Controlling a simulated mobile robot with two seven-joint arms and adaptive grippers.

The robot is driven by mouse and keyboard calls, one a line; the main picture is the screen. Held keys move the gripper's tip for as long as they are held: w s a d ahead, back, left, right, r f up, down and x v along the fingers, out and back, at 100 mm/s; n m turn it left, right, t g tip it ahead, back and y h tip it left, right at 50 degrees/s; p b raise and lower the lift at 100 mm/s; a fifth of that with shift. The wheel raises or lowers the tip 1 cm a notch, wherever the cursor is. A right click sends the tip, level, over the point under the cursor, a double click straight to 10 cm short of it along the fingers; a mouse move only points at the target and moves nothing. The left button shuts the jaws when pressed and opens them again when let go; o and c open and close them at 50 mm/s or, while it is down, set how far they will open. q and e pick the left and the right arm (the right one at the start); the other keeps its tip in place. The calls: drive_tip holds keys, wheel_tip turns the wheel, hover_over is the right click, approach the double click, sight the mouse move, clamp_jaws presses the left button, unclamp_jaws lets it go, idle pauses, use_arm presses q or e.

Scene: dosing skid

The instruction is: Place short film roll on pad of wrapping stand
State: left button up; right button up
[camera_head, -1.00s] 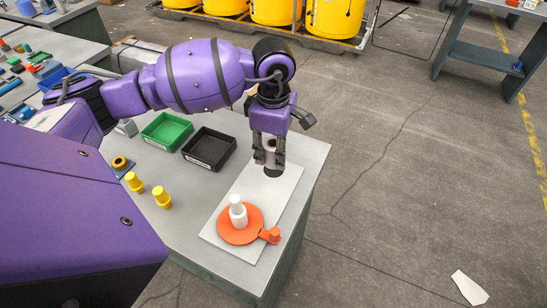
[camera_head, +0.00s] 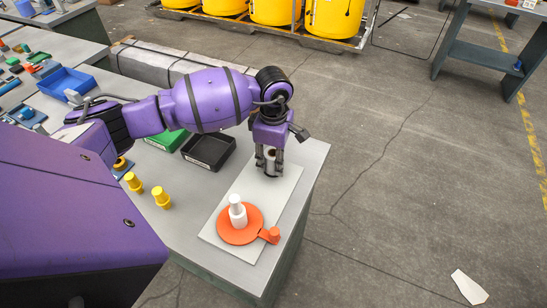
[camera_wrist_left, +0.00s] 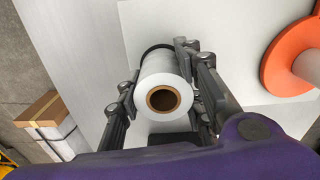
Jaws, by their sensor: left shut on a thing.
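My left gripper (camera_head: 269,168) is shut on the short film roll (camera_head: 270,160), a small white cylinder, above the far end of a white board (camera_head: 285,193). In the left wrist view the roll (camera_wrist_left: 151,72) shows end-on with a brown core, a finger on each side. A dark round edge (camera_wrist_left: 157,47), apparently the pad, shows just behind the roll, which hides most of it. I cannot tell whether roll and pad touch. An orange disc (camera_head: 228,234) with a side knob lies at the board's near end, carrying a white bottle-like piece (camera_head: 237,214). My right gripper is out of view.
A black tray (camera_head: 209,150) and a green tray (camera_head: 166,139) stand left of the board. Two yellow pegs (camera_head: 161,197) stand on the grey table (camera_head: 185,230) nearer my body. The table's right edge is close to the board.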

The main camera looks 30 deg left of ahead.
sight(273, 152)
use_arm(q)
drive_tip(key=shift+f, duration=0.25)
drive_tip(key=o, duration=1.2)
wheel_tip(273, 152, up, 13)
drive_tip(key=shift+f, duration=0.15)
